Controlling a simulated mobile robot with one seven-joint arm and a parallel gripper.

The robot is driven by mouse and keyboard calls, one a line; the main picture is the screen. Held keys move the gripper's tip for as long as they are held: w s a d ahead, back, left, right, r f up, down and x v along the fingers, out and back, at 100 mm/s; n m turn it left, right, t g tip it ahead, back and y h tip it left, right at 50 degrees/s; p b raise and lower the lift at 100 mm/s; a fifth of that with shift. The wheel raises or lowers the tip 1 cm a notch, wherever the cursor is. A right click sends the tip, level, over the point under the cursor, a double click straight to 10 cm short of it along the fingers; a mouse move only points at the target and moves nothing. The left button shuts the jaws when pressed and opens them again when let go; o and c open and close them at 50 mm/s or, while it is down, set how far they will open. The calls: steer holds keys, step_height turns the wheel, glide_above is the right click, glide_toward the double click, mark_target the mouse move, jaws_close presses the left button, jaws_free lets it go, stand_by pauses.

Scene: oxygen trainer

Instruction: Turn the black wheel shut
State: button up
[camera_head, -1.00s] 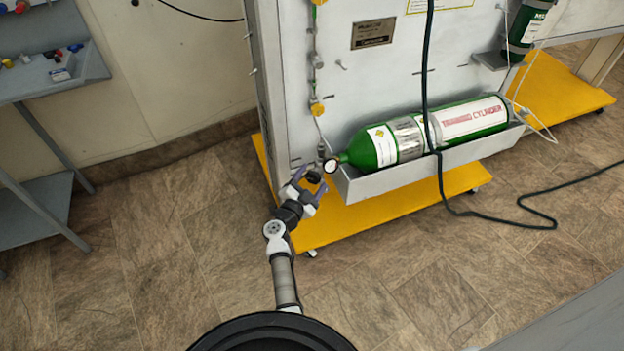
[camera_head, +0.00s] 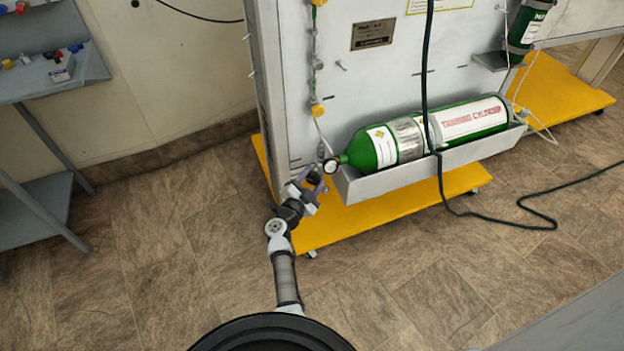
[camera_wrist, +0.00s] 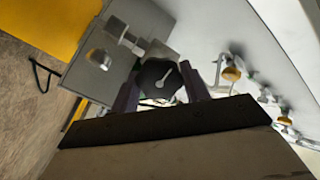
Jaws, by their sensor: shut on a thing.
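The black wheel (camera_wrist: 160,82) shows in the wrist view between the two fingers of my gripper (camera_wrist: 158,88). The fingers touch it on both sides, and a pale lever-like mark lies across its face. In the head view my gripper (camera_head: 308,184) is at the valve end of the green cylinder (camera_head: 430,135), just left of the round gauge (camera_head: 331,165). There the wheel is mostly hidden by my gripper. The cylinder lies on its side in a grey tray (camera_head: 400,178) on the panel.
The panel stands on a yellow base (camera_head: 395,213) with casters. A dark hose (camera_head: 437,190) hangs in front of the cylinder and runs over the floor at right. A grey shelf unit (camera_head: 45,85) stands at left. The floor between it and the panel is clear.

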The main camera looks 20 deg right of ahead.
steer(key=m, duration=0.4)
steer(key=shift+m, duration=0.4)
steer(key=m, duration=0.4)
steer(key=shift+f+m+b, duration=0.15)
steer(key=shift+m+b, duration=0.15)
steer(key=shift+b, duration=0.05)
steer(key=m+b, duration=0.1)
steer(key=m, duration=0.3)
steer(key=shift+m+b, duration=0.95)
steer(key=shift+m, duration=1.45)
steer(key=o, duration=1)
